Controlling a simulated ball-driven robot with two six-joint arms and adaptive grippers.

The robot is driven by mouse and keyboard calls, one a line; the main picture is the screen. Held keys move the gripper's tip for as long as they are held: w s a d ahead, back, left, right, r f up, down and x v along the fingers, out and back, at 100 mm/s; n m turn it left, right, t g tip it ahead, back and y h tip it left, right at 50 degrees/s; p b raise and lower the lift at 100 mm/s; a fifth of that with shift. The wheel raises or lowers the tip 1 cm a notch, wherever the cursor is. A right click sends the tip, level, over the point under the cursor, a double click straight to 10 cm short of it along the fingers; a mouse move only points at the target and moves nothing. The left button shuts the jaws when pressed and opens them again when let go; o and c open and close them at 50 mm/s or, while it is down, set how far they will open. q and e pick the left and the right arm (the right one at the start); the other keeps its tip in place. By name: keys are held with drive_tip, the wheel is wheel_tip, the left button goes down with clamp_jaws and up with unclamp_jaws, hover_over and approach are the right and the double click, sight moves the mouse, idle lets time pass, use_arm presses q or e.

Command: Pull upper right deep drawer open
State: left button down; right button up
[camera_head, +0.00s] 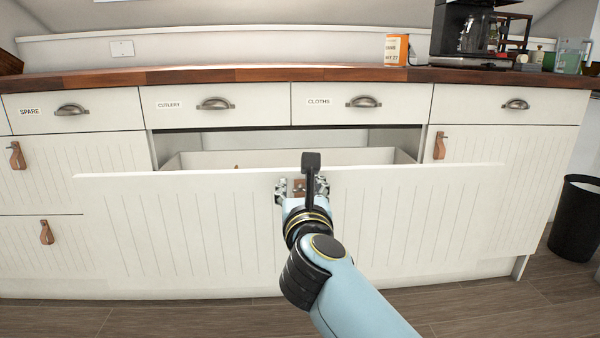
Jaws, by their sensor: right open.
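The wide deep drawer (420,215) under the two middle top drawers stands pulled out. Its white grooved front is well forward of the cabinet, and its inner walls (290,157) show behind it. My right gripper (302,187) is at the upper middle of this front, with its open fingers either side of a brown leather pull (299,186). My wrist partly hides the pull, and I cannot tell whether the fingers touch it. My left gripper is not in view.
Shut top drawers with metal cup handles run above, labelled SPARE (30,112), CUTLERY (168,105) and CLOTHS (319,102). A coffee maker (462,30) and an orange tin (397,50) stand on the wooden worktop (230,75). A black bin (577,215) stands at the right.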

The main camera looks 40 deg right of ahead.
wheel_tip(320, 180, up, 4)
drive_tip(key=shift+r, duration=0.25)
idle(0.5)
